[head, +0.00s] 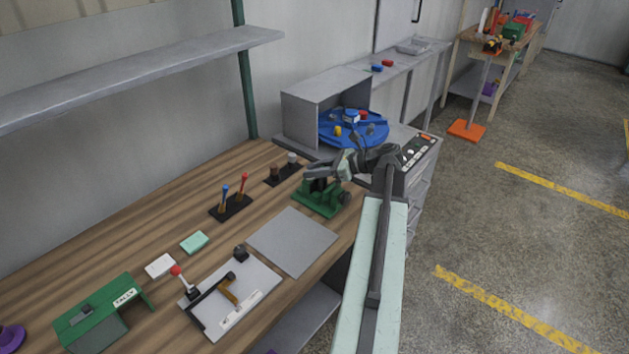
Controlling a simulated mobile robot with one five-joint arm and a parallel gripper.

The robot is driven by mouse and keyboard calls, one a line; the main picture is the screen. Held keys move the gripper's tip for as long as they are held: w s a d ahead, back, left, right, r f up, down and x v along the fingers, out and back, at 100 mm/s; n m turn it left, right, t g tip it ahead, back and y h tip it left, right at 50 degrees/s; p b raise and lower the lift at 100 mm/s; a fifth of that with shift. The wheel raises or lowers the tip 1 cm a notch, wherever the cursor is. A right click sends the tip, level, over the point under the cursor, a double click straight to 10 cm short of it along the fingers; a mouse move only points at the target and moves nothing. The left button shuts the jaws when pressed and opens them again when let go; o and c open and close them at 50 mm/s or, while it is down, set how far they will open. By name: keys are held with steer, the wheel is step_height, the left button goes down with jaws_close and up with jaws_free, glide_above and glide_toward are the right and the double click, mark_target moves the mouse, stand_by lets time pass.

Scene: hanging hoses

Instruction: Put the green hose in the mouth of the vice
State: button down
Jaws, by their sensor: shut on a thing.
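The green vice (317,203) stands near the right end of the wooden bench, with its grey upper part partly covered by my arm. My gripper (328,172) is at the top of the vice, coming in from the right. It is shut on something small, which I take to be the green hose. The hose is hidden or too small to make out here. I cannot tell whether it lies inside the vice's mouth or only above it.
A grey plate (292,241) lies in front of the vice. Behind are a blue turntable (352,133) and a grey box wall (305,120). A shelf (150,65) overhangs the bench.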

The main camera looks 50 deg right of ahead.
steer(key=shift+f, duration=0.85)
steer(key=shift+r, duration=0.25)
steer(key=shift+f, duration=0.25)
steer(key=c, duration=1.2)
jaws_free()
steer(key=shift+o, duration=0.2)
steer(key=shift+s+a+f, duration=0.1)
